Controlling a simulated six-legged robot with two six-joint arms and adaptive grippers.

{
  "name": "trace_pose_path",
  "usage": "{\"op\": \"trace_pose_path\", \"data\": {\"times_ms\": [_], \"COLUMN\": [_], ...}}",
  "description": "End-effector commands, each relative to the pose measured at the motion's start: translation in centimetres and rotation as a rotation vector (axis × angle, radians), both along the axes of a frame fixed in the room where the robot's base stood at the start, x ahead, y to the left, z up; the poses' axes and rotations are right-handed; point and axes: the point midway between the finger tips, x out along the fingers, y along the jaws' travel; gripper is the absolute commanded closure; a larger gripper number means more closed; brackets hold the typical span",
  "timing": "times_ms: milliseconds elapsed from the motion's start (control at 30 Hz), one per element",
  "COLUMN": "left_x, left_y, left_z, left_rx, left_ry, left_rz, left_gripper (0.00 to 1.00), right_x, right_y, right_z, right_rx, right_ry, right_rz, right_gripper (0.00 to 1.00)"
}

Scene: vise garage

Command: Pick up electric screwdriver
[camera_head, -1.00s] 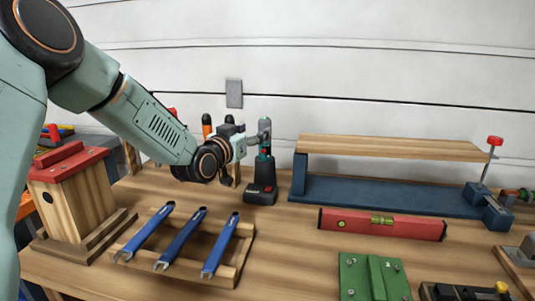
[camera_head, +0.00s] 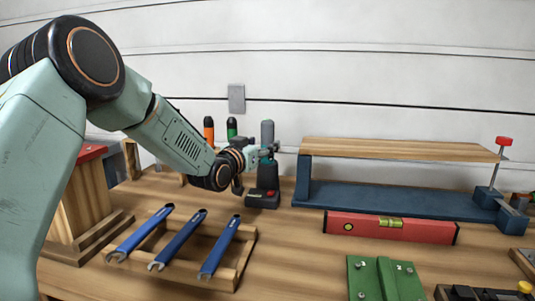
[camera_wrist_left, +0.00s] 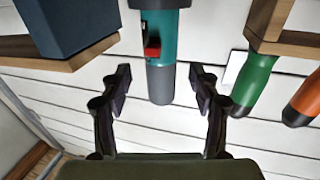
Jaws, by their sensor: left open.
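The electric screwdriver (camera_head: 267,134) stands upright on a dark base, its grey end up. Its teal body is mostly hidden by my left gripper (camera_head: 268,153) in the head view. In the left wrist view the screwdriver (camera_wrist_left: 168,45) shows teal with a red switch and a grey end. My left gripper (camera_wrist_left: 160,88) is open there, with one dark finger on each side of the grey end and gaps between. I cannot tell how deep the screwdriver sits between the fingers. My right gripper is not in view.
Blue wrenches (camera_head: 178,240) lie on a wooden rack in front. An orange handle (camera_head: 208,130) and a green handle (camera_head: 232,128) stand close to the left of the screwdriver. A blue vise-like frame with a wooden board (camera_head: 400,149) stands to the right. A red level (camera_head: 390,228) lies before it.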

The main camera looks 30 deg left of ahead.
Motion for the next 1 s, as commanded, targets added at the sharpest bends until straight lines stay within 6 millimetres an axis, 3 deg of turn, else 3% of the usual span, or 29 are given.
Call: {"op": "trace_pose_path", "data": {"times_ms": [300,633,1000], "left_x": [3.4,3.7,3.6], "left_y": [0.1,0.1,0.1], "left_z": [-0.4,-0.3,-0.3], "left_rx": [0.002,-0.001,-0.001], "left_ry": [0.000,0.001,0.001], "left_rz": [0.000,0.000,0.000], "left_gripper": [0.38,0.39,0.70], "right_x": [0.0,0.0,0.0], "right_y": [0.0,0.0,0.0], "right_z": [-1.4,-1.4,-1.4], "right_rx": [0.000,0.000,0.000], "right_ry": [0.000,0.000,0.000], "right_rz": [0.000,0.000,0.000], "right_gripper": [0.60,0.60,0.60]}}
